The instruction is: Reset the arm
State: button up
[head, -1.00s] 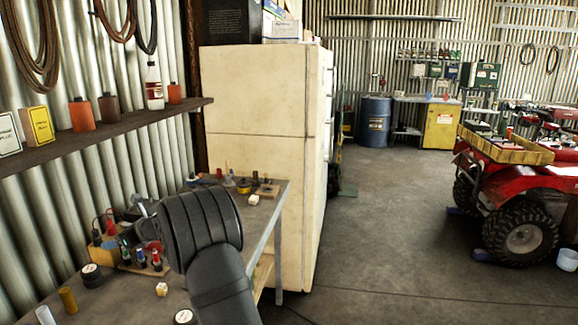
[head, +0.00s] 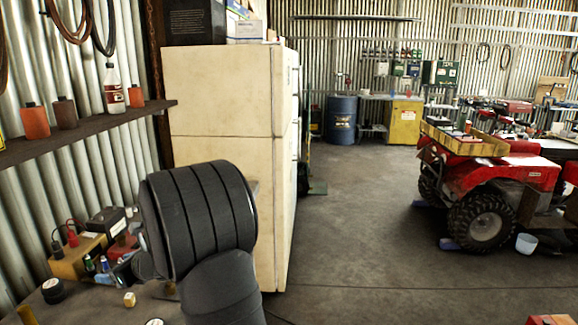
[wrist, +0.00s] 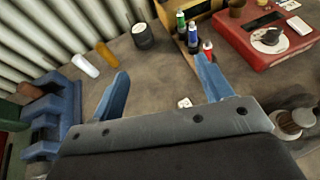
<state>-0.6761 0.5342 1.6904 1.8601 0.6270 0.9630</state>
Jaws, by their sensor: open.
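A small white cube (wrist: 184,102) lies on the bench, seen between the fingers near the right one. In the head view my black arm covers much of the bench (head: 95,305), and the gripper's fingers are hidden behind it.
Small bottles (wrist: 192,35), a black round container (wrist: 143,36) and a red case (wrist: 265,40) stand on the bench. A blue object (wrist: 50,115) is at left. A shelf (head: 90,130) runs along the wall. A cream fridge (head: 222,100) stands behind my arm; open floor (head: 360,220) lies right.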

jog(key=s+d+f+m+t, duration=0.1)
jog(key=s+d+f, duration=0.1)
jog(key=s+d, duration=0.35)
jog(key=shift+w+a+f+h, duration=0.1)
jog(key=shift+a+f+h, duration=0.3)
jog(key=shift+a+f, duration=1)
